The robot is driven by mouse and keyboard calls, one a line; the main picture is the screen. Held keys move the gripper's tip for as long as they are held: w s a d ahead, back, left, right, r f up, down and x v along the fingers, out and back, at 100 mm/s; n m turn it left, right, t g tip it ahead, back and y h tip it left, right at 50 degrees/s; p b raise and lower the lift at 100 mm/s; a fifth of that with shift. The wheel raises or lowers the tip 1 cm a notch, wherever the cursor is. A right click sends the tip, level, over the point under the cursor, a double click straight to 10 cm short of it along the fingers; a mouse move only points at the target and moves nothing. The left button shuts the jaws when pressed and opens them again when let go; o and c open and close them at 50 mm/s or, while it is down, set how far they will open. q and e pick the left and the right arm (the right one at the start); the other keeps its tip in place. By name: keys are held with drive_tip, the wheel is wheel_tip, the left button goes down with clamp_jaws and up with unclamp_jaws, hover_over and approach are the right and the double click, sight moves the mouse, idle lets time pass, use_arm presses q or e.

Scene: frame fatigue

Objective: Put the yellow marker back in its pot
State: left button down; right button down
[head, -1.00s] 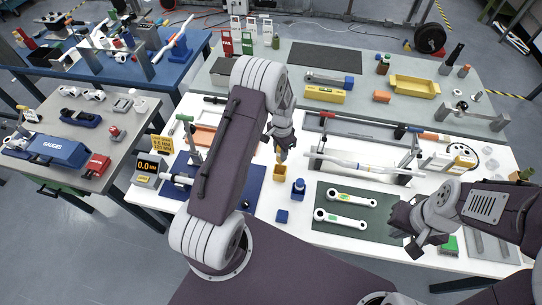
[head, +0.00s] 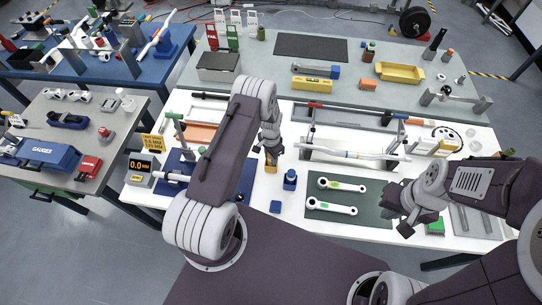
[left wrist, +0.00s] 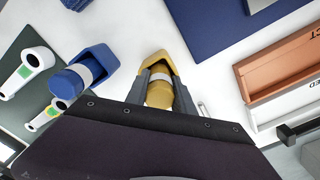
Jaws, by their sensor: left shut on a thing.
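The yellow marker (left wrist: 160,93) is between the two fingers of my left gripper (left wrist: 161,90), which is shut on it. The yellow pot (left wrist: 153,60) lies right at the fingertips in the left wrist view. In the head view my left gripper (head: 269,146) is directly over the yellow pot (head: 271,168) on the white table. The fingers and marker cover part of the pot, so I cannot tell how deep the marker sits. My right gripper (head: 396,219) is empty, its fingers apart, at the right edge of the green mat.
A blue pot with a blue marker (head: 290,178) stands close to the right of the yellow pot. A small blue block (head: 275,207) lies in front. Two white wrenches (head: 332,207) lie on the green mat (head: 372,204). A long rack (head: 350,155) stands behind.

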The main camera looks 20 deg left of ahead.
use_arm(q)
drive_tip(key=shift+d+f+b, duration=0.1)
drive_tip(key=shift+f+b, duration=0.15)
drive_tip(key=shift+b, duration=0.1)
drive_tip(key=c, duration=1.3)
unclamp_jaws()
drive_tip(key=shift+o, duration=1.1)
